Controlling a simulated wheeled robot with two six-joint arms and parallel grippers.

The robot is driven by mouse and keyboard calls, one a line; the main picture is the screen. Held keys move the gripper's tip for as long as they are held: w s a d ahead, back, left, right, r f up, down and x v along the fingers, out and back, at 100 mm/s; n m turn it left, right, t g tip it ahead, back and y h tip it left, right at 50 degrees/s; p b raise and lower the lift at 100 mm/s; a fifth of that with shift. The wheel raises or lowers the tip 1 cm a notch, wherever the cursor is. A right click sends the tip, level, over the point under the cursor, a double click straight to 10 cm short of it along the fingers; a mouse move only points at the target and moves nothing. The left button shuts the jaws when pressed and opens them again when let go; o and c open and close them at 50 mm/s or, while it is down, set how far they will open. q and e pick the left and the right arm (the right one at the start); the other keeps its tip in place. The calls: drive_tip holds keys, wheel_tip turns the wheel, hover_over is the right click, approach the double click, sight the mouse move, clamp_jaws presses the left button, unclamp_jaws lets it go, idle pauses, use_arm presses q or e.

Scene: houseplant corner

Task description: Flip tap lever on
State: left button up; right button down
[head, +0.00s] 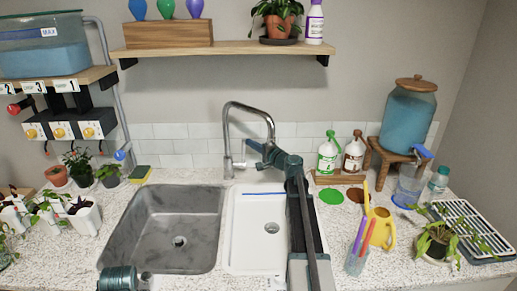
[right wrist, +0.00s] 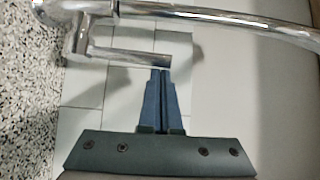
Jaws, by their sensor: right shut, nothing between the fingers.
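The chrome tap (head: 228,130) stands behind the sink, its spout arching over to the right. Its short lever (head: 240,165) sticks out to the right near the base. My right gripper (head: 250,144) is shut and empty, reaching in behind the spout above the lever. In the right wrist view the shut blue fingers (right wrist: 161,73) point at the free end of the lever (right wrist: 130,57), very close to it; I cannot tell whether they touch. The tap's chrome tube (right wrist: 230,20) crosses the top there. My left gripper is not in view; only a teal part of my arm shows at bottom left.
The grey sink basin (head: 178,205) and white basin (head: 262,215) lie in front of the tap. A yellow-green sponge (head: 140,173) lies to the left. Two bottles (head: 328,155) stand to the right. A shelf (head: 235,47) hangs above.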

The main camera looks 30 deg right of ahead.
drive_tip(key=shift+w+a, duration=0.1)
drive_tip(key=shift+w, duration=0.65)
drive_tip(key=shift+s, duration=0.1)
drive_tip(key=s+a+n+t+b, duration=0.1)
drive_tip(key=b, duration=0.1)
drive_tip(key=s+n+t+b, duration=0.1)
drive_tip(key=b, duration=0.2)
drive_tip(key=shift+s+a+f, duration=0.4)
drive_tip(key=shift+s+a+f+b, duration=0.45)
drive_tip(key=shift+s+a, duration=0.05)
drive_tip(key=shift+s, duration=0.25)
drive_tip(key=shift+s+a+f+b, duration=0.4)
drive_tip(key=shift+s+a, duration=0.1)
drive_tip(key=shift+s, duration=0.25)
drive_tip(key=shift+s+a+f+y, duration=0.15)
drive_tip(key=shift+s+a+y, duration=0.05)
drive_tip(key=shift+y, duration=0.1)
